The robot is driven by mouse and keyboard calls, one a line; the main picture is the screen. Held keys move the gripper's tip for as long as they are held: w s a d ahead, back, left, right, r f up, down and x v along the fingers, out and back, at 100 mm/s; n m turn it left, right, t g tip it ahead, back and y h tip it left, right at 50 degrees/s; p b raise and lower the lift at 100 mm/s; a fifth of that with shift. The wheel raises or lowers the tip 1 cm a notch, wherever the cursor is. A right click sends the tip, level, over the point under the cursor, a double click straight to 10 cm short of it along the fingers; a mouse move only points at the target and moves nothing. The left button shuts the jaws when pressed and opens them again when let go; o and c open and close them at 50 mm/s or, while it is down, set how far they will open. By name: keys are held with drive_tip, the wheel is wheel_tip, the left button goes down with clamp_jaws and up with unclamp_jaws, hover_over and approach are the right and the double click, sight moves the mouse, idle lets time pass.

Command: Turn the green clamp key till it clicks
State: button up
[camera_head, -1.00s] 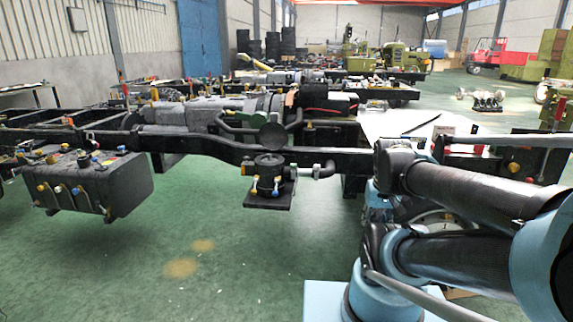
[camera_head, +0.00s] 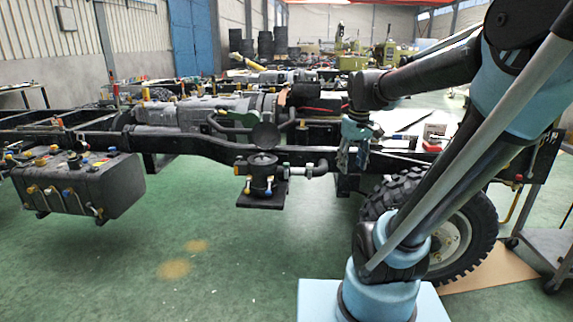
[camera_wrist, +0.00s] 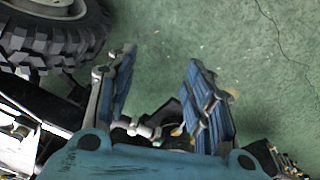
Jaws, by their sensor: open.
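A black valve unit (camera_head: 262,175) with blue and yellow fittings hangs on the near side of the chassis rail. A short pipe with a grey-green fitting (camera_head: 309,170) sticks out on its right. This may be the clamp key, but it is too small to tell. My gripper (camera_head: 351,163) is by the rail, to the right of this fitting and apart from it. In the wrist view, my gripper (camera_wrist: 160,62) has its two blue-padded fingers spread with nothing held. A pale pipe fitting (camera_wrist: 145,131) shows low between them, partly hidden by the gripper body.
The black chassis rail (camera_head: 205,143) runs across the view. A black tank (camera_head: 85,187) with coloured caps hangs at the left. A large tyre (camera_head: 475,228) stands at the right, near a grey cart (camera_head: 545,245). The green floor (camera_head: 230,265) in front is clear.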

drive_tip(key=w+a+r+n, duration=0.2)
drive_tip(key=w+a+r, duration=0.2)
drive_tip(key=w, duration=0.7)
drive_tip(key=n+g, duration=0.2)
drive_tip(key=n, duration=0.6)
hover_over(287, 163)
wheel_tip(287, 163, down, 5)
wheel_tip(287, 163, down, 17)
drive_tip(key=shift+s+a+r, duration=0.1)
drive_tip(key=shift+s+r, duration=0.05)
drive_tip(key=shift+r, duration=0.05)
drive_tip(key=shift+c, duration=0.4)
drive_tip(key=c, duration=1)
